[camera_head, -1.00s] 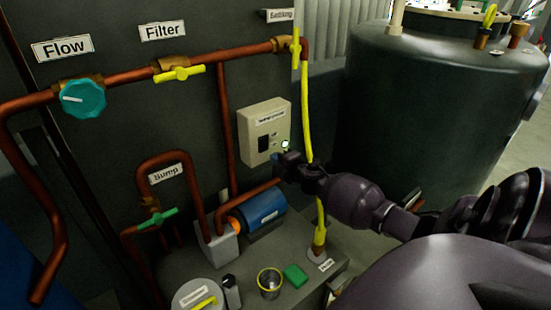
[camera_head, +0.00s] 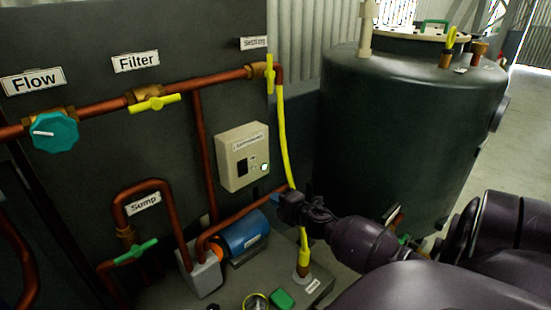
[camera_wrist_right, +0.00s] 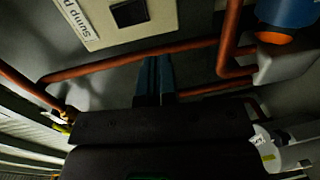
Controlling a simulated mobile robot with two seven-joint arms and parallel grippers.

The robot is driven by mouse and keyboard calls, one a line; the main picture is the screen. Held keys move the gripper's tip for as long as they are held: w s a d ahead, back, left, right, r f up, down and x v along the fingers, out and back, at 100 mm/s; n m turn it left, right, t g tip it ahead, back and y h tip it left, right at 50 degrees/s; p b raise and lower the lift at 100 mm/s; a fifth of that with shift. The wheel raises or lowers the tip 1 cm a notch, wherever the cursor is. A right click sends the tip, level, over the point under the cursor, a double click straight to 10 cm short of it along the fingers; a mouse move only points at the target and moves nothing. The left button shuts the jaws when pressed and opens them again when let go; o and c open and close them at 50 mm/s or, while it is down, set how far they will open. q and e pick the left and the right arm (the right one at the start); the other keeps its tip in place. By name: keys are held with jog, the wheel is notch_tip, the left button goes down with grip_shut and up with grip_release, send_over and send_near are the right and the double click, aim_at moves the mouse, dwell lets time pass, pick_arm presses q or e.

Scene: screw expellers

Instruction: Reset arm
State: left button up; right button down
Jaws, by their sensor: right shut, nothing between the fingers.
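My right gripper (camera_head: 278,200) is in front of the panel, below the beige control box (camera_head: 242,156) and close to the yellow hose (camera_head: 284,140). Its fingers are together with nothing between them. In the right wrist view the shut fingers (camera_wrist_right: 154,75) point toward the panel, with the beige box (camera_wrist_right: 110,18) and copper pipes beyond. My right arm reaches in from the lower right of the head view. My left gripper does not show in either view.
A blue pump (camera_head: 243,235) stands on the bench left of the gripper. A large dark tank (camera_head: 410,130) stands at right. Copper pipes carry a teal flow valve (camera_head: 54,132), yellow filter valve (camera_head: 155,103) and green sump valve (camera_head: 136,252).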

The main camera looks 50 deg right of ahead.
dwell(0.4)
jog(key=s+a+f+m+g, duration=0.2)
jog(key=s+a+f+m, duration=0.2)
jog(key=s+a, duration=0.3)
jog(key=s+a+f+m+g+y, duration=0.1)
jog(key=s+a+f+m, duration=0.3)
jog(key=s+a+m, duration=0.2)
jog(key=s+a+f+m+g, duration=0.2)
jog(key=s+a+f+m, duration=0.2)
jog(key=s+a, duration=0.5)
jog(key=a+m, duration=0.1)
jog(key=a, duration=0.3)
jog(key=shift+s+m+g+y, duration=0.3)
jog(key=shift+m+y, duration=0.1)
dwell(0.4)
